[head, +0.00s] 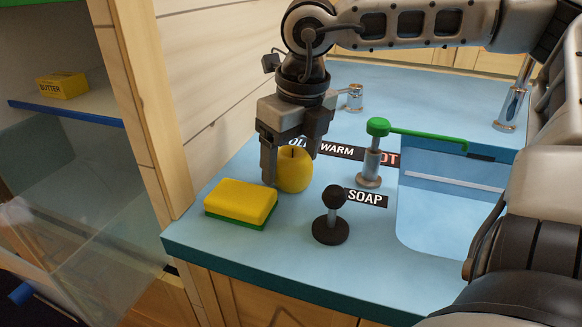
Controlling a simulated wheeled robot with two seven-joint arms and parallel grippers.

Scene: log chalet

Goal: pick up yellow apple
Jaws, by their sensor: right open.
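The yellow apple (294,171) stands on the blue counter, behind the sponge and left of the green-handled tap. My right gripper (287,160) points down over it, its arm coming in from the upper right. The jaws are open, with one finger at the apple's left side and the other at its upper right. The fingers hide part of the apple's top and left edge. I cannot tell whether either finger touches it. My left gripper is not in view.
A yellow and green sponge (241,203) lies just in front of the apple. A black soap knob (331,222) and the green-handled tap (373,150) stand to the right, beside the sink basin (450,205). A wooden post (146,100) rises at the left. A butter box (62,85) sits on a shelf.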

